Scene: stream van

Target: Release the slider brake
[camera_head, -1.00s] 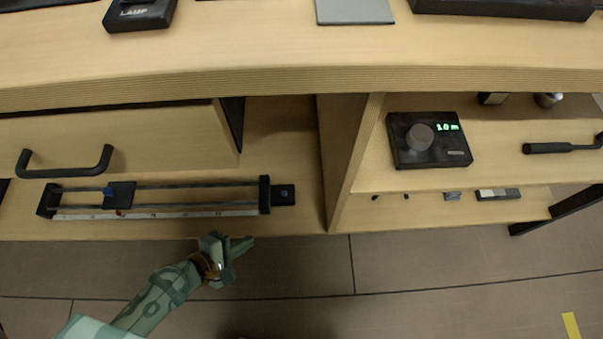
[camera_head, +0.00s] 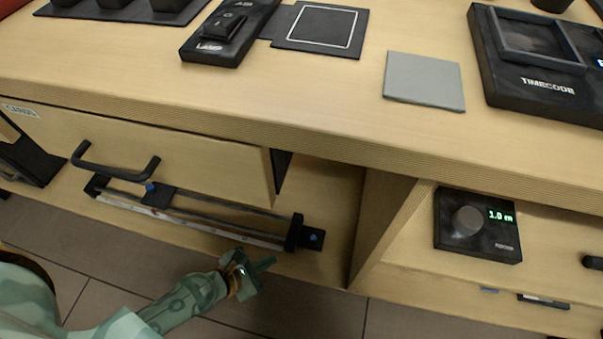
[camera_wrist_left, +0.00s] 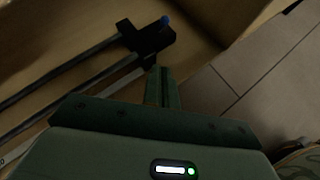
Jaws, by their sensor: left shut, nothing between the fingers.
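The slider is a dark two-rail track (camera_head: 220,222) with a pale scale strip, lying on the low shelf under the desk. Its carriage (camera_head: 159,196) is near the left end and carries a small blue lever (camera_head: 150,187). The right end block (camera_head: 295,232) has a side box with a blue knob (camera_head: 315,238); the knob also shows in the left wrist view (camera_wrist_left: 165,20). My left gripper (camera_head: 260,266) is shut and empty, in front of and left of the end block, apart from it. In the wrist view its fingers (camera_wrist_left: 163,86) point toward that block. My right gripper is out of view.
A drawer with a dark handle (camera_head: 115,170) overhangs the slider's left part. A wooden divider (camera_head: 385,220) stands right of the slider. A knob box reading 1.0 m (camera_head: 478,225) sits beyond it. The floor (camera_head: 400,322) in front is clear.

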